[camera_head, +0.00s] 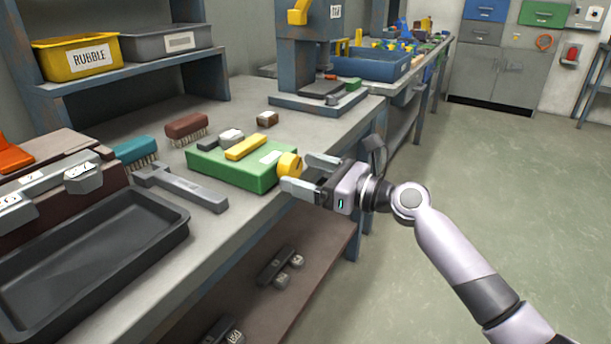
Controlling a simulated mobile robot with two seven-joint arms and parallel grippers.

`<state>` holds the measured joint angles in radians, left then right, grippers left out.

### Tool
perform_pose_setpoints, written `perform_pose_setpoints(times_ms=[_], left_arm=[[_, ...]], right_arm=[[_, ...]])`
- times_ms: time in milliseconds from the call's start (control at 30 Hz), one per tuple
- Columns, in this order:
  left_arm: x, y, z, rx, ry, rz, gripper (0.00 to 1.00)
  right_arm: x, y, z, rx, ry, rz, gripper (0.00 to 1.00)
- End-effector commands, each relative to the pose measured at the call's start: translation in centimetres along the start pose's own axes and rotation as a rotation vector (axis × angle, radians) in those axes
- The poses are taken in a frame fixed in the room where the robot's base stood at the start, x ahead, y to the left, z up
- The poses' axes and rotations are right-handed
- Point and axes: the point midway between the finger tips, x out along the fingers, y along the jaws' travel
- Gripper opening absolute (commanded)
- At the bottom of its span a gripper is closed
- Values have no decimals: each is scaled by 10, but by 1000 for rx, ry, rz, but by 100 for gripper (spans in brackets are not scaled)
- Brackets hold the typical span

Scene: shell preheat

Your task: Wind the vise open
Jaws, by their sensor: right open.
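A green block-like body (230,168) sits at the bench's front edge, with a yellow bar and a white label on top. I take it to be the vise, though its jaws are not clear to me. A round yellow knob (289,165) sticks out from its right end. My right gripper (298,171) is open, with its fingers pointing left and their tips at either side of the knob. I cannot tell whether they touch it. My left gripper is not in view.
A grey tool (183,189) and a black tray (85,255) lie left of the green body. Brushes (186,127) and small blocks (267,119) lie behind it. A blue machine (318,100) stands at the back. The floor at right is clear.

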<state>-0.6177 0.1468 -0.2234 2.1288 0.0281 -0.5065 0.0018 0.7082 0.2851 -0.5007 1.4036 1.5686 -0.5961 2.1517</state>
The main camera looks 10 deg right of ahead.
Motion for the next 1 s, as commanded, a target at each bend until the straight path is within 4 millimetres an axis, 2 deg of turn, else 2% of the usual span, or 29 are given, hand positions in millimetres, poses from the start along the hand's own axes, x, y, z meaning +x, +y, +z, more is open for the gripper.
perform_pose_setpoints(times_ms=[300, 467, 500, 767, 1000], left_arm=[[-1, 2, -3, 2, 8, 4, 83], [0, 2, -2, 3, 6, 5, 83], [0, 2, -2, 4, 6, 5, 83], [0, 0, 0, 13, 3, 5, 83], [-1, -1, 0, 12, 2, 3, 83]], right_arm=[[4, 0, 0, -1, 0, -1, 83], [3, 0, 0, -1, 0, -1, 31], [3, 0, 0, -1, 0, -1, 27], [3, 0, 0, -18, 0, 0, 27], [3, 0, 0, -124, -1, 0, 27]])
